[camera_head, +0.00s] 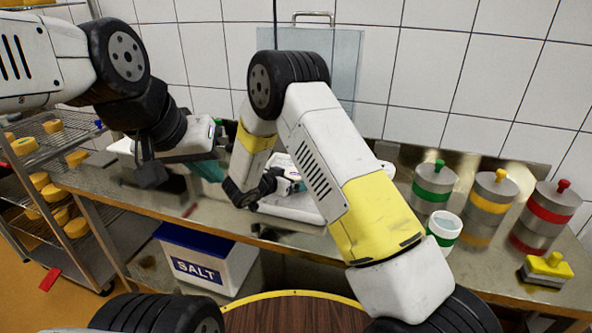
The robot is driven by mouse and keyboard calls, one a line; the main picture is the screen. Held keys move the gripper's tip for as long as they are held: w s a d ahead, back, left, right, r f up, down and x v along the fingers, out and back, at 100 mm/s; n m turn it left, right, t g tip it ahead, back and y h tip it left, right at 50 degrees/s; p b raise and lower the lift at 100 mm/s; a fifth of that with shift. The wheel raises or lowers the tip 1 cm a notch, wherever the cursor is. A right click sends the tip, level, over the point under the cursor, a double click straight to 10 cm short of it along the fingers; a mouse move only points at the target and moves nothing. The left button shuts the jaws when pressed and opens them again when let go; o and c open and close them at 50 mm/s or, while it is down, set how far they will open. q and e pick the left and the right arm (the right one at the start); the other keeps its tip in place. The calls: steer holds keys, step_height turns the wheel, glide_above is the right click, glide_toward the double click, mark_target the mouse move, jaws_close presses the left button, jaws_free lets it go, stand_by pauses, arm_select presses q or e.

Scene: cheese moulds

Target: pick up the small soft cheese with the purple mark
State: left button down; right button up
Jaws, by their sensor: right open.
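I cannot make out the small soft cheese with the purple mark; my arms cover part of the steel table (320,235). My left gripper (192,148) is over the table's left part, seen from the side. Its fingertips are not clear, and I cannot tell whether it holds anything. My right gripper (288,182) is open, low over a white tray or board (290,208) in the middle of the table. My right forearm hides part of that tray.
Green (433,185), yellow (490,198) and red (544,215) lidded moulds stand at the right. A white cup with a green band (444,229) and a yellow-handled brush (546,269) are nearer. A salt bin (207,262) is below; a rack of cheeses (40,190) is left.

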steer(key=shift+w, duration=0.1)
steer(key=c, duration=1.1)
steer(key=shift+d, duration=0.1)
